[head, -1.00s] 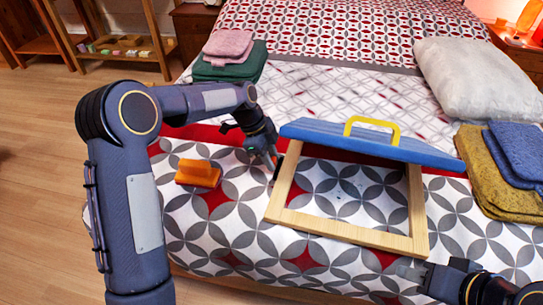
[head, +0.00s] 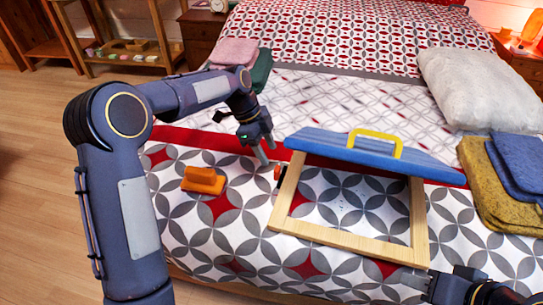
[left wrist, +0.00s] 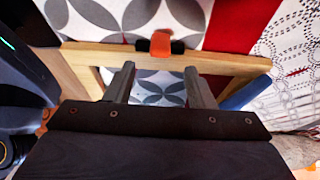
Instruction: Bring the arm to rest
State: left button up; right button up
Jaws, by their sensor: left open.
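My left gripper (head: 267,150) is open and empty. It hangs above the bed, just left of a wooden frame (head: 340,240) with a raised blue lid (head: 375,152) and yellow handle (head: 377,138). In the left wrist view the two fingers (left wrist: 160,88) are spread apart, with the wooden frame (left wrist: 85,68) behind them. A small orange and black piece (left wrist: 160,43) sits on the frame's side; it also shows in the head view (head: 278,173). My right gripper (head: 415,281) is at the lower right, near the frame's front corner; its fingers are too small to judge.
An orange block (head: 203,180) lies on the bed left of the frame. Folded yellow and blue towels (head: 500,175) and a white pillow (head: 478,88) are at the right. Pink and green towels (head: 262,70) lie behind my left arm. Open floor (head: 35,200) is at the left.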

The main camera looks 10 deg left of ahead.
pick_arm(q)
jog(key=shift+a+r, duration=0.2)
jog(key=shift+r, duration=0.2)
jog(key=s+a+r+n+t, duration=0.25)
jog(key=s+r+n, duration=0.25)
jog(key=s, duration=0.3)
jog(key=s+a+r+n+t, duration=0.1)
jog(key=s+a+r+n, duration=0.35)
jog(key=s, duration=0.25)
jog(key=s+f+n+t, duration=0.35)
jog(key=s+n, duration=0.75)
jog(key=s, duration=0.5)
notch_tip(320, 180, up, 21)
jog(key=d+g+p, duration=0.1)
jog(key=p, duration=2.1)
jog(key=shift+s+y, duration=0.35)
jog(key=shift+y, duration=0.05)
